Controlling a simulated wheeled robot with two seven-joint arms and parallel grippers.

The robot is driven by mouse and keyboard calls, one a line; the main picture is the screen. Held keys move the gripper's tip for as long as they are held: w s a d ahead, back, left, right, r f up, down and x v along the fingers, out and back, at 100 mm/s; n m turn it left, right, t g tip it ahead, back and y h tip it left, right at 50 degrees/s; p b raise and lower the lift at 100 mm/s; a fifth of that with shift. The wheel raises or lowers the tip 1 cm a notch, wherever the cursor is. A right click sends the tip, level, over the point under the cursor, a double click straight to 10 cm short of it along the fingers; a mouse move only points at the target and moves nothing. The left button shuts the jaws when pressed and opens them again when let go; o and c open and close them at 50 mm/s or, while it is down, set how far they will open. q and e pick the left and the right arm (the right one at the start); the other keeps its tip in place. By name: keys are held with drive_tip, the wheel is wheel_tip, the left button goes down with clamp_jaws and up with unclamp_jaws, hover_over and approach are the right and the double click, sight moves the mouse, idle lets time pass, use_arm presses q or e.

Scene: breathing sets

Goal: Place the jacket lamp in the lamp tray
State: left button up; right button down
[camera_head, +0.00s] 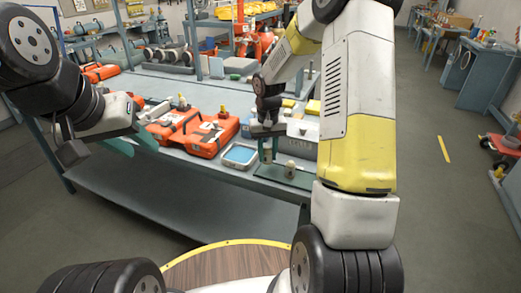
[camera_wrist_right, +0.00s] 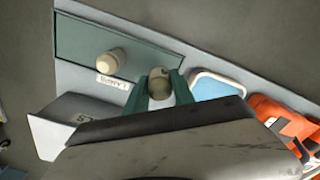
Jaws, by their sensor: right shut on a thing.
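My right gripper (camera_head: 267,150) is shut on a small cream, rounded lamp (camera_wrist_right: 160,86), seen between the teal fingertips in the right wrist view. The tray also shows in the wrist view (camera_wrist_right: 216,84). A second cream lamp-like piece (camera_head: 290,169) stands on the green panel. I cannot tell for sure which surface is the lamp tray. My left gripper (camera_head: 134,141) is open and empty over the left of the bench.
Orange cases (camera_head: 208,138) lie left of the blue-rimmed tray. A grey box (camera_head: 303,138) stands behind the green panel, partly hidden by my right arm. A white label (camera_wrist_right: 111,80) lies by the panel's edge. Shelving (camera_head: 225,40) rises at the back.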

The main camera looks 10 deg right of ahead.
sight(268, 160)
drive_tip(key=shift+w+d, duration=0.25)
drive_tip(key=shift+f, duration=1.8)
drive_tip(key=shift+f, duration=0.1)
drive_tip(key=c, duration=1.1)
unclamp_jaws()
drive_tip(key=shift+o, duration=0.2)
